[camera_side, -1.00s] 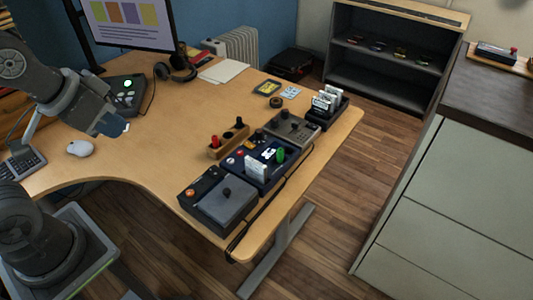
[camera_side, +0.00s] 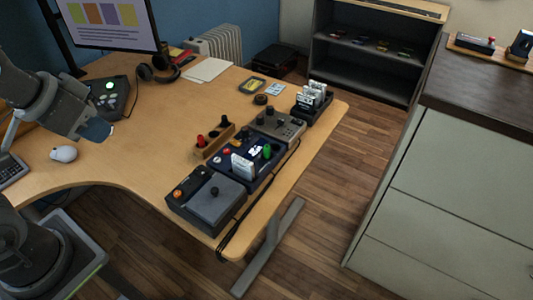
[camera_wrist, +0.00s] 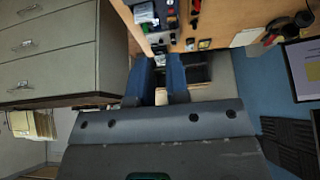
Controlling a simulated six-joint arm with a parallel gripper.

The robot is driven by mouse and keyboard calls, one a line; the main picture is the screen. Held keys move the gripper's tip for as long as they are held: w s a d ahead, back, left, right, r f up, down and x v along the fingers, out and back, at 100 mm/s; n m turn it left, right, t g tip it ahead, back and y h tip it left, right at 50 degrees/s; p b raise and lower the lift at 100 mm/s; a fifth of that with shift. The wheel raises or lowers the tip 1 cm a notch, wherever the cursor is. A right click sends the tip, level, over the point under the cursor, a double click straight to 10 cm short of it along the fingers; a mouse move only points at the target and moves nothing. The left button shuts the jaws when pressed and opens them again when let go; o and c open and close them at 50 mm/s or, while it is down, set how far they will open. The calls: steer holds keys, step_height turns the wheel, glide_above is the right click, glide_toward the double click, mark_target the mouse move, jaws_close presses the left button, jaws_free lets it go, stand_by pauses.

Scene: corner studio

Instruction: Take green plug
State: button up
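The green plug (camera_side: 267,151) stands upright in the dark blue console (camera_side: 228,168) on the desk, beside a white card (camera_side: 242,166). My gripper (camera_side: 100,131) is far to the left of it in the side view, above the desk near the mouse. In the wrist view, the two blue fingers of my gripper (camera_wrist: 161,76) show with a narrow gap and nothing seen between them.
A wooden holder (camera_side: 208,146) with a red plug (camera_side: 200,140) stands left of the console. A grey-topped box (camera_side: 215,205) is in front, a grey box (camera_side: 277,123) and a card rack (camera_side: 313,100) behind. The desk's middle is clear. A monitor (camera_side: 105,22) stands at the back left.

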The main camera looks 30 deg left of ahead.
steer(key=o, duration=0.7)
steer(key=shift+c, duration=0.2)
steer(key=n+g+y, duration=0.2)
steer(key=n, duration=0.4)
glide_above(267, 147)
steer(key=s+d, duration=0.2)
steer(key=s, duration=0.2)
step_height(267, 147, down, 17)
steer(key=x, duration=0.8)
steer(key=shift+f, duration=0.1)
steer(key=shift+x, duration=2.9)
